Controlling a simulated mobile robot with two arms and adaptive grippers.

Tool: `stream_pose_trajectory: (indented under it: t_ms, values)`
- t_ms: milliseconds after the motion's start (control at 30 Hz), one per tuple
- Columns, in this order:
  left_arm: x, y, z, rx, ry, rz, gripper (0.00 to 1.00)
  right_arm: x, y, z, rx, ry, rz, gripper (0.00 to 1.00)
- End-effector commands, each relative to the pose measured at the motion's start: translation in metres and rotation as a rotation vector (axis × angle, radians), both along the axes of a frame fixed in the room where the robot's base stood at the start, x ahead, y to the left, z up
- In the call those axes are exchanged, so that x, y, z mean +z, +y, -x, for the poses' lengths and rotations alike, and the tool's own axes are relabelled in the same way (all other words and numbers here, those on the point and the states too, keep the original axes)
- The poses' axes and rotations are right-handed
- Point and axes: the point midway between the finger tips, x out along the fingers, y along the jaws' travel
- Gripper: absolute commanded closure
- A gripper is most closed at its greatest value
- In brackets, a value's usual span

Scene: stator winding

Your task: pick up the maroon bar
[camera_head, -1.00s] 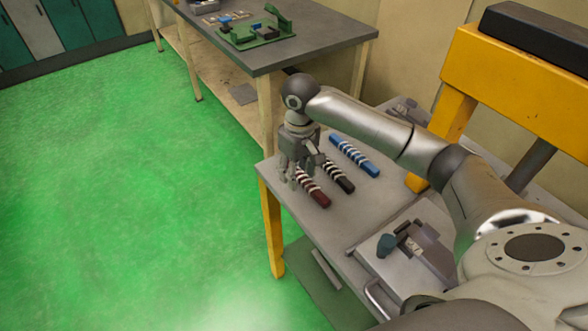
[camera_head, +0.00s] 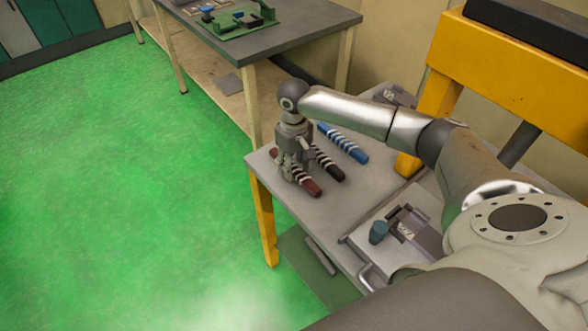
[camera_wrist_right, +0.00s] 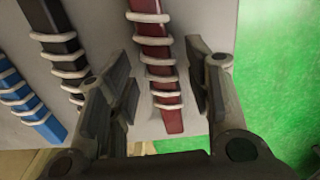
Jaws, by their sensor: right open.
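The maroon bar (camera_head: 313,188) lies on the grey table, wrapped with several pale bands. Its near end sticks out past my right gripper (camera_head: 291,176), which hides its middle part. In the right wrist view the maroon bar (camera_wrist_right: 153,50) runs between the two spread fingers of my right gripper (camera_wrist_right: 162,75). The gripper is open, pointing down, with a finger on each side of the bar and gaps visible beside it. My left gripper is not in view.
A black banded bar (camera_head: 329,165) lies close beside the maroon one, and a blue banded bar (camera_head: 344,143) lies beyond it. A grey device with a dark teal knob (camera_head: 378,232) sits nearer on the table. A yellow frame (camera_head: 490,60) stands behind.

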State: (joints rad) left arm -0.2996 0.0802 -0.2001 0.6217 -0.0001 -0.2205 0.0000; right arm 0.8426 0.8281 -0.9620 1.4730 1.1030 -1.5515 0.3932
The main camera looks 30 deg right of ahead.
Motion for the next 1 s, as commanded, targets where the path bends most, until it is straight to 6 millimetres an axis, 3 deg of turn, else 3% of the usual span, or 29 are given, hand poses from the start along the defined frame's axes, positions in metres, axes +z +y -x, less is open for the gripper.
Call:
stream_pose_trajectory:
  t_ms: [100, 367, 700, 1000]
  values:
    - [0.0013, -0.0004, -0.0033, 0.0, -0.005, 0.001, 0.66, -0.0109, 0.0001, 0.0006, 0.0, 0.001, 0.0, 0.54]
    - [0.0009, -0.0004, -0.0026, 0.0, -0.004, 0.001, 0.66, -0.0128, 0.0001, 0.0005, 0.001, 0.0, 0.0, 0.55]
    - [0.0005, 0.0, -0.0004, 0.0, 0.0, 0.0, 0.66, -0.0125, 0.0002, 0.0004, 0.001, 0.0, 0.0, 0.99]
    - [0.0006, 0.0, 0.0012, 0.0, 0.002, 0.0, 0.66, -0.0115, 0.0002, -0.0001, 0.001, -0.002, 0.0, 1.0]
